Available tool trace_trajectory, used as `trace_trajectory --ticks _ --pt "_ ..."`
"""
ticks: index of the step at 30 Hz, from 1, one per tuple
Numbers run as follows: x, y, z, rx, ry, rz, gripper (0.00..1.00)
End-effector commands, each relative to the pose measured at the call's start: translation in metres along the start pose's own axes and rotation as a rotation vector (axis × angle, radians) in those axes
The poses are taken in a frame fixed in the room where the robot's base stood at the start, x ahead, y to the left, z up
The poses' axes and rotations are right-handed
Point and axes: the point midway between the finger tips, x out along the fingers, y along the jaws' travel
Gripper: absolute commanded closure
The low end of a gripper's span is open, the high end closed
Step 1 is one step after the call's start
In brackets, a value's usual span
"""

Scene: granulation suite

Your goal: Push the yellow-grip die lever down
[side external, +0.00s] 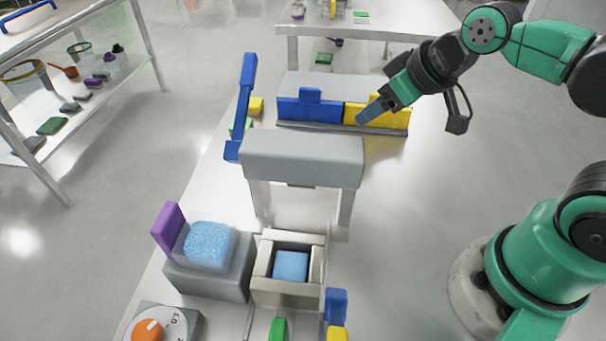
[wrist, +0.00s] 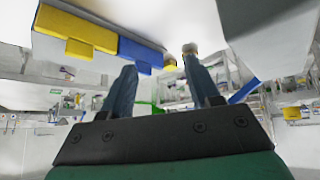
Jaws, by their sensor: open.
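No lever with a yellow grip shows clearly. A yellow block (side external: 256,105) sits beside a tall upright blue bar (side external: 243,100) at the left of the bench; I cannot tell whether they are joined. Another yellow piece (side external: 337,334) is cut off at the bottom edge, by a blue piece (side external: 336,304). My gripper (side external: 364,113) points down and left in front of the yellow panel (side external: 392,116) at the back; I cannot tell whether it touches. In the wrist view my gripper (wrist: 160,60) has its two fingers apart with nothing between them.
A grey-topped frame (side external: 303,150) stands mid-bench. In front are a square die box (side external: 262,292) with a blue block inside, a light blue block (side external: 207,243) by a purple plate, and an orange dial (side external: 149,330). A blue panel (side external: 310,110) adjoins the yellow one.

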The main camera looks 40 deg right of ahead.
Motion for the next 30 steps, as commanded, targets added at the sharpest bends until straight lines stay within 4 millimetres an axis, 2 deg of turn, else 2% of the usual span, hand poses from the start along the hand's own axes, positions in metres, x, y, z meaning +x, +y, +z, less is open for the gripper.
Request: trace_trajectory --ticks 1,6,7,23,24,30 --pt "0.001 0.002 0.003 0.054 -0.005 0.009 0.45" --pt "-0.004 0.006 0.002 0.142 -0.013 0.023 0.93" --pt "-0.008 0.006 -0.001 0.144 -0.013 0.023 1.00" --pt "-0.110 0.013 -0.075 0.139 -0.013 0.021 1.00" --pt "-0.112 0.009 -0.077 0.134 -0.034 0.002 1.00" --pt "-0.104 -0.046 -0.060 0.048 -0.292 -0.258 1.00"
